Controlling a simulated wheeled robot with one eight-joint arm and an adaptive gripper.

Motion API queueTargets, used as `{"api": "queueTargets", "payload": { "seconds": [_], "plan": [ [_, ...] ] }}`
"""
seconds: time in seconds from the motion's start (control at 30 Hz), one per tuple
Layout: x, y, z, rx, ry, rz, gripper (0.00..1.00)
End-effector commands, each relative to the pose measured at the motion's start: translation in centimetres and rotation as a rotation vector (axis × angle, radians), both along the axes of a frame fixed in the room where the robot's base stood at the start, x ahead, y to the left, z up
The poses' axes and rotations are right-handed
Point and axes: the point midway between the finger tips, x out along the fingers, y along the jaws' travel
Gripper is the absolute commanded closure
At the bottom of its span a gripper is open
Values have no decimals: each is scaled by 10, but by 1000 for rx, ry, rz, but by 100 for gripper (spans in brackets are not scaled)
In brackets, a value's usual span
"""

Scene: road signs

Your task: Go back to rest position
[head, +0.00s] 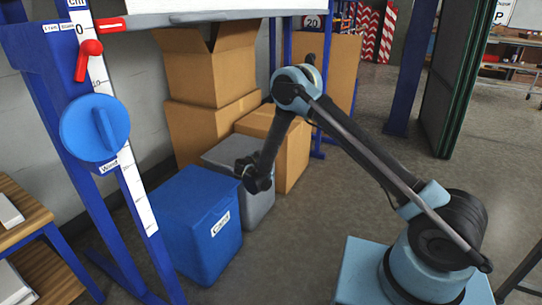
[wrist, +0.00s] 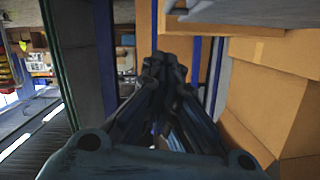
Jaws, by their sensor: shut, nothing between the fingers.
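My gripper (head: 254,174) is at the end of my arm in the head view, low and in front of the boxes, just right of the blue bin. The arm rises from its base at the lower right, bends at the elbow and hangs down to the gripper. In the wrist view my gripper (wrist: 166,62) points away from the camera with its fingertips together and nothing between them. I cannot tell from these views how far it is from the grey bin behind it.
A blue bin (head: 195,210) and a grey bin (head: 262,200) stand on the floor. Cardboard boxes (head: 205,75) are stacked behind them. A blue frame with a red lever (head: 88,58) and a blue knob (head: 95,128) is at left. Open floor (head: 340,210) lies right of the bins.

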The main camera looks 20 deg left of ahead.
Motion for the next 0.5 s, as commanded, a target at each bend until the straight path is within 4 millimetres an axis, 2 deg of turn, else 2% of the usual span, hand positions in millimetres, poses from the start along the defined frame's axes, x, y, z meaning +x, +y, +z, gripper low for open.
{"api": "queueTargets", "payload": {
  "seconds": [0.2, 0.37, 0.5],
  "plan": [
    [-20, 0, 5, 0, -1, -1, 100],
    [-24, 0, 7, -1, -1, -2, 100],
    [-19, -6, 13, -8, 7, -9, 100]
  ]
}}
